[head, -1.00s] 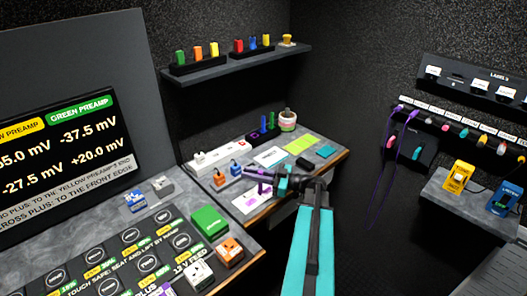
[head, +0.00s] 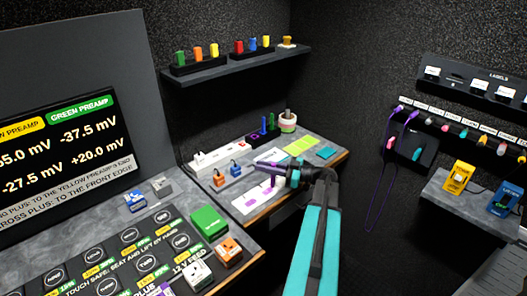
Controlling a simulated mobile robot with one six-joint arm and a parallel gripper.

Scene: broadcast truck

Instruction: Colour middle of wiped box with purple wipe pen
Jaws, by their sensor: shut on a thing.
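My gripper (head: 287,172) is over the bench at the back, its jaws shut on a thin purple pen (head: 268,164). The pen points left in the picture; whether its tip touches anything is hard to tell. A white card (head: 240,208) lies on the bench below and left of the gripper. It carries purple patches (head: 251,203), and its right part is partly hidden by the gripper. Which box on the card is the wiped one is too small to tell.
Behind the gripper stand a black pen rack (head: 262,137) with coloured pens, a white power strip (head: 219,157) and a round pot (head: 288,122). Yellow-green notes (head: 301,145) and a teal pad (head: 326,153) lie to the right. Orange and blue blocks (head: 236,170) stand to the left.

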